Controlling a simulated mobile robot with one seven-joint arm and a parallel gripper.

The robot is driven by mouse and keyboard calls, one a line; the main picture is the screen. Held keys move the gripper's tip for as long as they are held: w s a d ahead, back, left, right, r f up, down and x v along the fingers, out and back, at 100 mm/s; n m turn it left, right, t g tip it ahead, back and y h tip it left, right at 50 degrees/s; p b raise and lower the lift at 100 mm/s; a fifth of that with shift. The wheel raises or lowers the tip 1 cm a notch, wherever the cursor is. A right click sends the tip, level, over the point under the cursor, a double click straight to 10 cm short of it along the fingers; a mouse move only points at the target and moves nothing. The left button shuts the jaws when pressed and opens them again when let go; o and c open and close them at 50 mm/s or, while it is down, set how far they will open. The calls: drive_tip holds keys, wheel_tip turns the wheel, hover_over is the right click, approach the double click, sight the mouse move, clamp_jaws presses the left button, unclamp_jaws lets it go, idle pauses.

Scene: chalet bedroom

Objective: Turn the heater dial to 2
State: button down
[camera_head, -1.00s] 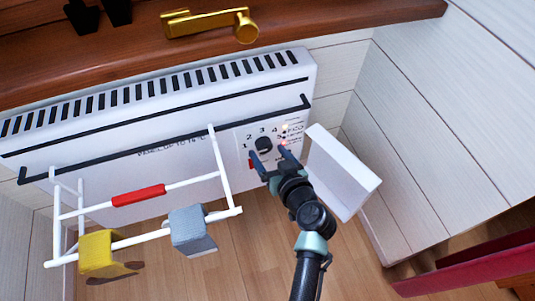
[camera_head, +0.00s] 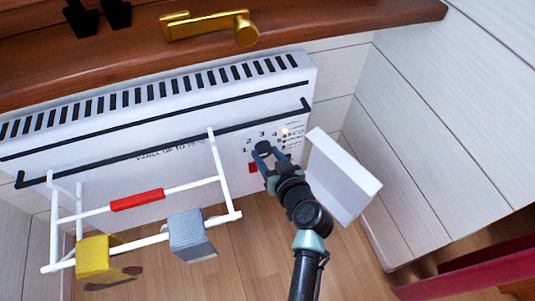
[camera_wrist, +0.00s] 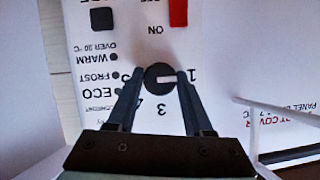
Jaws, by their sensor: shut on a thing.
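The heater (camera_head: 95,140) is a white panel on the wall, with its control panel at its right end. The black round dial (camera_head: 263,146) is there among printed numbers; it also shows in the wrist view (camera_wrist: 160,70). My gripper (camera_head: 268,155) is shut on the dial, with one finger on each side of it in the wrist view (camera_wrist: 160,88). A white mark on the dial points toward the 1, which is just to its right in the wrist view. The 3 shows below the dial there; the fingers partly hide nearby numbers.
An opened white cover (camera_head: 340,178) stands right of the controls, close to my arm. A white rack (camera_head: 150,238) with a yellow cloth (camera_head: 92,256) and a grey cloth (camera_head: 190,232) hangs at left. A red switch (camera_wrist: 178,12) is beside the dial.

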drive_tip(key=m+y+b, duration=0.2)
drive_tip(key=shift+f+m+b, duration=0.2)
drive_tip(key=shift+m+b, duration=0.1)
drive_tip(key=m+y+b, duration=0.1)
drive_tip(key=m+b, duration=0.1)
drive_tip(key=m, duration=0.1)
drive_tip(key=shift+d+y, duration=0.15)
drive_tip(key=shift+y, duration=0.25)
drive_tip(key=shift+m, duration=0.3)
idle(0.3)
drive_tip(key=shift+c, duration=1.5)
unclamp_jaws()
drive_tip(key=shift+r, duration=0.1)
drive_tip(key=p+v, duration=0.5)
drive_tip(key=v, duration=0.8)
